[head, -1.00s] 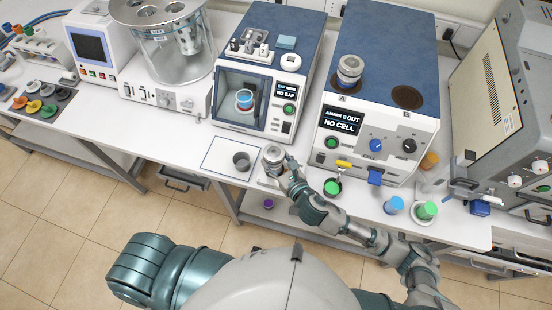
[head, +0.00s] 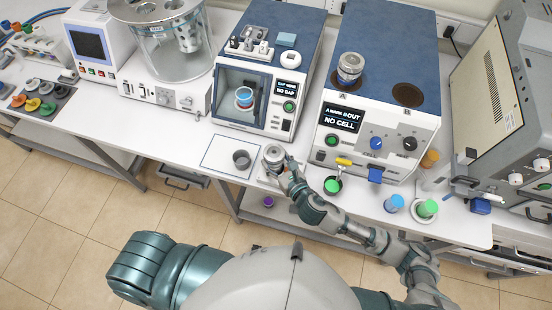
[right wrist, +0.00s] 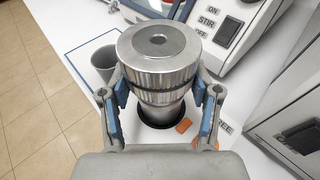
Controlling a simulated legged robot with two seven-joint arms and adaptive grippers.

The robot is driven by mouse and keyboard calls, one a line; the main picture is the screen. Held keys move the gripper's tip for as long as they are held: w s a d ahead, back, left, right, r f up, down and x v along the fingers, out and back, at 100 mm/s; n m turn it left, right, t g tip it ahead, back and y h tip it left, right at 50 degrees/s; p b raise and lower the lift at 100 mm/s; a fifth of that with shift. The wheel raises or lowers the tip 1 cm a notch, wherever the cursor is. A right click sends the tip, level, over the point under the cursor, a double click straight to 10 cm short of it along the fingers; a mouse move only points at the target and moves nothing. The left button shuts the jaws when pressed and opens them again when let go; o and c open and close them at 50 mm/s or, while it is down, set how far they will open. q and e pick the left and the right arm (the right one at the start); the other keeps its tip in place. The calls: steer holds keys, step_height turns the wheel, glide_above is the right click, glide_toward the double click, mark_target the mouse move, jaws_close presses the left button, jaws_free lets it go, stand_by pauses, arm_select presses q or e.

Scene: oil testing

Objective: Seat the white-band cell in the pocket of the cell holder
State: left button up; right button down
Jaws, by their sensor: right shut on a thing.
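A silver metal cell (head: 273,153) with a stepped round top is between the fingers of my right gripper (head: 288,168) at the front of the bench. In the right wrist view the cell (right wrist: 158,60) is upright, with a dark line around its middle; no white band can be made out. My right gripper (right wrist: 160,112) is shut on it from both sides. The cell's narrower lower part is over a dark round pocket in the white holder (right wrist: 215,150). I cannot tell how far it is in the pocket. My left gripper is not in view.
Another cell (head: 350,67) stands on the blue-topped heater (head: 385,50), whose display reads "NO CELL". A grey cup (head: 241,159) stands left of the holder. A green-filled cup (head: 332,186) is to the right. An orange piece (right wrist: 184,126) lies beside the pocket.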

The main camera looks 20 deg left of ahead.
steer(key=shift+f, duration=0.65)
steer(key=shift+c, duration=0.8)
jaws_free()
steer(key=shift+f, duration=0.1)
steer(key=v, duration=1.2)
